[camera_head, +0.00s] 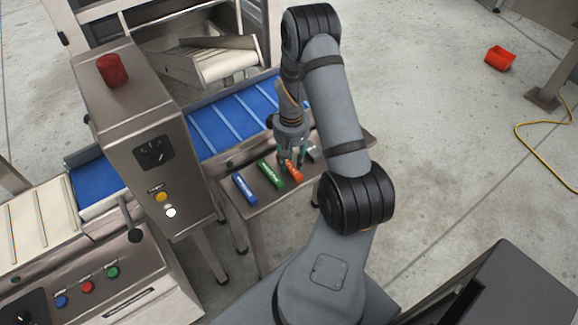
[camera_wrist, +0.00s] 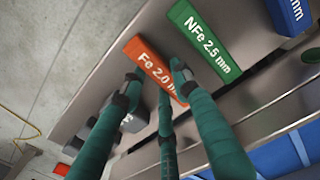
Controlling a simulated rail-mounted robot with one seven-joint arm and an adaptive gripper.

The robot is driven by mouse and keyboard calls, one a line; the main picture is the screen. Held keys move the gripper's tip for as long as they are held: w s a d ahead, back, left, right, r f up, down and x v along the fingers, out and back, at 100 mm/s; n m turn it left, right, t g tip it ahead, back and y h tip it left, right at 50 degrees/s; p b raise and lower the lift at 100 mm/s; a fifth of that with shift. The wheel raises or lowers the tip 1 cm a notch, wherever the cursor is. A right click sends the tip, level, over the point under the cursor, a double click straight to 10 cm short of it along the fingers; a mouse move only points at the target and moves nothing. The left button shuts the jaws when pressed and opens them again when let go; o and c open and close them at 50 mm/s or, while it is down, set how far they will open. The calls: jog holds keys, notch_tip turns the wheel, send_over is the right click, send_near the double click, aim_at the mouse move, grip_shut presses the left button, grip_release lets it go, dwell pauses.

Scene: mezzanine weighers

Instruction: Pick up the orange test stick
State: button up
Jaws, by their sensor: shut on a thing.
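The orange test stick (camera_head: 294,172) is at the right end of a row on a small steel shelf (camera_head: 247,212). In the wrist view it reads "Fe 2.0" (camera_wrist: 149,58), the rest of its label covered by a finger. My gripper (camera_head: 291,160) is above it, pointing down. In the wrist view the teal fingertips (camera_wrist: 157,74) are closed on the stick from both sides. I cannot tell whether the stick is clear of the shelf.
A green stick (camera_head: 269,174), marked "NFe 2.5 mm" (camera_wrist: 203,40), lies close beside it. A blue stick (camera_head: 244,190) is farther left. Grey metal pieces (camera_wrist: 133,122) are on the other side. A blue conveyor belt (camera_head: 228,122) runs behind the shelf.

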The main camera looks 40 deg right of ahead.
jog(key=shift+c, duration=1)
jog(key=shift+r, duration=0.1)
